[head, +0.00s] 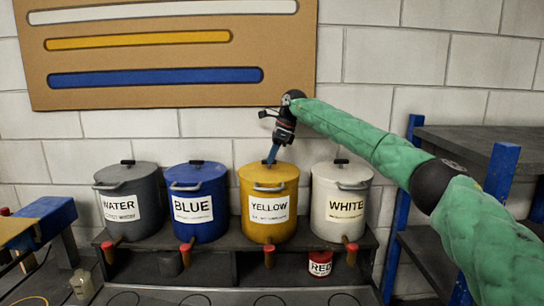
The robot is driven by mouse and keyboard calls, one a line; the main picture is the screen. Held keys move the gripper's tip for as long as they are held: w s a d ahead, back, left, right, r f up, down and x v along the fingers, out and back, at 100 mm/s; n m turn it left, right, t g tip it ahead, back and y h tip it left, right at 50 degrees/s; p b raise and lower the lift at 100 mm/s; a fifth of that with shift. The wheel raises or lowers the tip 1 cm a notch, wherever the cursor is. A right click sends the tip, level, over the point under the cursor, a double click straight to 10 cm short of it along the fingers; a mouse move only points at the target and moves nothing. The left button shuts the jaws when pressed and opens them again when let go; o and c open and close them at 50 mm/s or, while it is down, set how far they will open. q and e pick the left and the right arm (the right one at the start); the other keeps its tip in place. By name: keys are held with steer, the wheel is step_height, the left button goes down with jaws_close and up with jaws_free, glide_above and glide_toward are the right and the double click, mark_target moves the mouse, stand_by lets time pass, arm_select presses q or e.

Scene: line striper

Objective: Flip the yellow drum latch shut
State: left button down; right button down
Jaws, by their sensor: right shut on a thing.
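The yellow drum (284,232) stands on the dark bench, third from the left, with a "YELLOW" label. Its lid (288,172) is on. A pale metal latch bar (268,188) shows at the front of its rim; I cannot tell whether it is fastened. My right gripper (279,142) is above this lid, pointing down. It is shut on a thin blue piece (273,154) that reaches down to the middle of the lid, near the dark knob. I cannot tell whether it touches. My left gripper is not in view.
A grey water drum (130,232), a blue drum (203,230) and a white drum (355,222) stand beside it, with taps below. A small red can (320,264) sits under the bench top. Shelves with blue posts (500,172) stand right. A brown board (170,25) hangs behind.

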steer(key=shift+r, duration=0.1)
steer(key=c, duration=1.5)
jaws_free()
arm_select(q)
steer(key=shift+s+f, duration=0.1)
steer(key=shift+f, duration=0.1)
arm_select(e)
steer(key=shift+o, duration=0.3)
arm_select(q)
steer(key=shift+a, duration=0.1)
